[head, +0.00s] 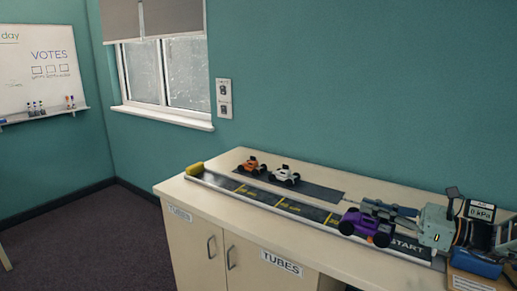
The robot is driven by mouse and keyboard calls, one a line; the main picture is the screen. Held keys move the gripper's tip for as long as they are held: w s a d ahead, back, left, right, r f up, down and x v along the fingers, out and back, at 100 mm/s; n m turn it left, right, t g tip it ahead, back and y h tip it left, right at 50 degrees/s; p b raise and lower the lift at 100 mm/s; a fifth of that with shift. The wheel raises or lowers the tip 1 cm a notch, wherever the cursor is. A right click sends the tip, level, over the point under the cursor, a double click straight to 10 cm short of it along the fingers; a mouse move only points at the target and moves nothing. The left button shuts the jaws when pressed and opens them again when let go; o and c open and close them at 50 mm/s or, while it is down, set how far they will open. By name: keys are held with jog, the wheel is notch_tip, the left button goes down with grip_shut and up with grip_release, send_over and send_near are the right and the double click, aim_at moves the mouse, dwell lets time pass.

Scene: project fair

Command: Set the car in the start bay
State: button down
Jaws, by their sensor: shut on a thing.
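A purple car (362,226) with an orange part at its lower right is at the near right end of the track (268,196). It covers part of the track's front rail, and I cannot tell whether it touches the track. My gripper (376,212) appears to reach in from the right and is shut on the purple car; its grip is small and partly hidden. The start bay, with white START lettering (407,246), lies just right of the car, partly covered.
An orange car (251,166) and a white car (284,175) stand on a dark strip behind the track. A pale box (437,228) and a 0 kPa display (481,211) crowd the right end. The cabinet top (232,162) is clear at the back left.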

aim_at(349, 235)
jog(key=shift+s, duration=0.3)
jog(key=shift+t, duration=0.3)
jog(key=a+f, duration=0.6)
jog(key=f, duration=0.1)
jog(key=shift+s+a, duration=0.1)
jog(key=shift+s, duration=0.1)
jog(key=s+a+f+p, duration=0.1)
jog(key=s+a+f, duration=0.2)
jog(key=a+f, duration=0.4)
notch_tip(349, 235, up, 10)
jog(key=a+m+t+h+p, duration=0.1)
jog(key=m+t+h+p, duration=0.4)
jog(key=p, duration=1)
jog(key=shift+f+m+h+p, duration=0.15)
jog(key=shift+m+h+p, duration=0.2)
jog(key=shift+h, duration=0.45)
jog(key=shift+s+a, duration=0.1)
